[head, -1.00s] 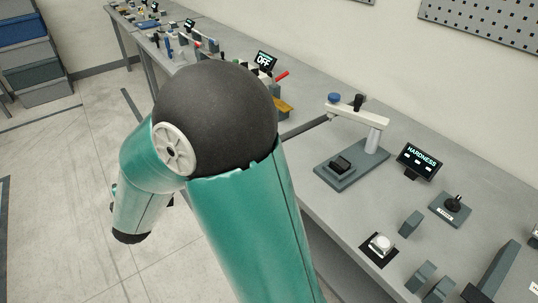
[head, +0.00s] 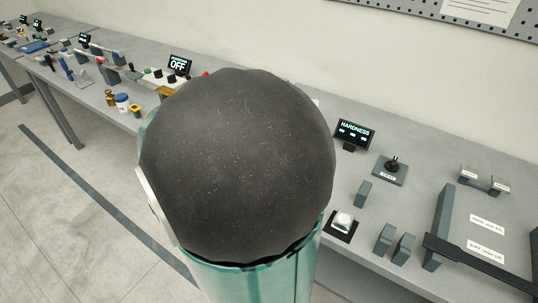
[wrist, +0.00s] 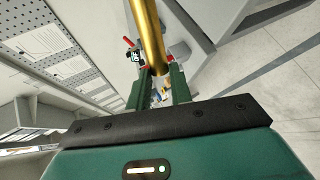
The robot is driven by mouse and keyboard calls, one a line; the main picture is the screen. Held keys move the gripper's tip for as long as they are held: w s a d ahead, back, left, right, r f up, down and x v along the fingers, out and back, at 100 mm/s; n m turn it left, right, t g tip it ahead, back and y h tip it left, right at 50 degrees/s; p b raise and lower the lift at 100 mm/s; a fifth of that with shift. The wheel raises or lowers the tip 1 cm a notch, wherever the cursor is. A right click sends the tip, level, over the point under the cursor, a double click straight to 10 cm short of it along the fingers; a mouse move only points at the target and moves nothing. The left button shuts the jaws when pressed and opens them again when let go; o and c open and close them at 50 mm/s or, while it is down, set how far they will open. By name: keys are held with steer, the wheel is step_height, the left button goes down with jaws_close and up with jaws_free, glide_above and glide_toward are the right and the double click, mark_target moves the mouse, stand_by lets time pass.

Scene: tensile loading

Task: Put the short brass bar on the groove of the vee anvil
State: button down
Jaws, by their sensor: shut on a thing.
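A brass bar (wrist: 147,35) shows in the wrist view, shiny and gold, held between the two green fingers of my gripper (wrist: 160,88). The gripper is shut on it, and the bar extends toward the top of the picture. My own arm fills the middle of the head view and hides the gripper and the bar there. I cannot pick out the vee anvil. The hardness tester's stand is hidden behind my arm in the head view; only its display (head: 355,133) shows.
Right of my arm, the bench holds a black-knobbed block (head: 391,168), a white button (head: 343,221), several grey blocks (head: 385,238), a tall grey block (head: 440,225) and a dark bar (head: 480,264). More apparatus with an OFF display (head: 179,66) stands at left. Open floor (head: 70,220) lies lower left.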

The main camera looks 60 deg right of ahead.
steer(key=s+d+r+m+g+h, duration=0.1)
steer(key=s+d+m+g, duration=0.35)
steer(key=s, duration=0.75)
steer(key=s+d+r+m+g, duration=0.1)
steer(key=s+d+m+g, duration=0.3)
steer(key=s, duration=0.8)
steer(key=shift+n+t, duration=0.35)
steer(key=shift+n, duration=0.3)
steer(key=w+d+f, duration=0.5)
steer(key=w+d, duration=0.1)
steer(key=w+d+f, duration=0.3)
steer(key=w, duration=0.1)
steer(key=shift+f, duration=0.35)
steer(key=shift+w+d+f, duration=0.15)
steer(key=shift+w+f, duration=0.1)
steer(key=shift+f, duration=0.15)
step_height(320, 180, down, 3)
steer(key=shift+w+f, duration=0.15)
